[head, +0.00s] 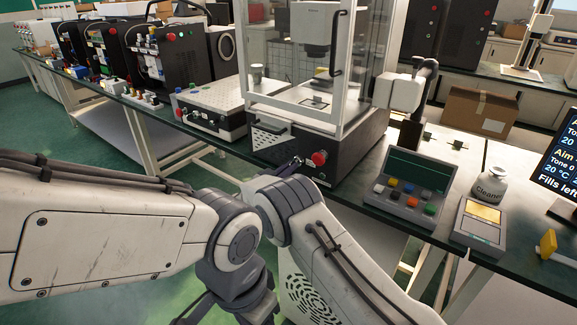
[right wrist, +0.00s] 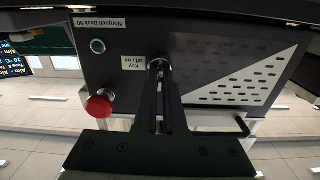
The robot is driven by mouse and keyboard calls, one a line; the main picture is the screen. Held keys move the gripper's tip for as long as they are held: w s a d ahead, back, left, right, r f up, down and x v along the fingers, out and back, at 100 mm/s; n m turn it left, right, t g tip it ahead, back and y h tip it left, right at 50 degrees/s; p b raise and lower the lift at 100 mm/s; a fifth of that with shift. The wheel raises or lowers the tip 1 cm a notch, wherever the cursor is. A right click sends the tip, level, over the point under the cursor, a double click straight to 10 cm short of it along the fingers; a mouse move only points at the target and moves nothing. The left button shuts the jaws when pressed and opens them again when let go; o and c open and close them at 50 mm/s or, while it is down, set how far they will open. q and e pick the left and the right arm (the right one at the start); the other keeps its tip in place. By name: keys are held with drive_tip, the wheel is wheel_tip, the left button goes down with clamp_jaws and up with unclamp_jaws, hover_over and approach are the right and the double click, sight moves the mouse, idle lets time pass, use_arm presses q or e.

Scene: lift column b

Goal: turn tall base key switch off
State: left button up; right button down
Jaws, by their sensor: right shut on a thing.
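The tall black base (head: 345,150) carries a glazed machine and shows a panel face in the right wrist view (right wrist: 210,45). The key switch (right wrist: 157,64) sits on that panel beside a white label about key off and on. My right gripper (right wrist: 161,105) is shut on the key, its fingers reaching straight to the panel and covering most of it. In the head view my right gripper (head: 287,167) is at the base's front, left of the red button. The key's exact angle is hidden by the fingers. My left gripper is not clearly in view.
A red mushroom button (right wrist: 99,104) and a small green-ringed button (right wrist: 97,46) are close by on the panel. A perforated white triangle (right wrist: 240,75) is on the other side.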

drive_tip(key=shift+r+n, duration=0.1)
drive_tip(key=shift+n, duration=0.2)
idle(0.4)
drive_tip(key=c, duration=1)
unclamp_jaws()
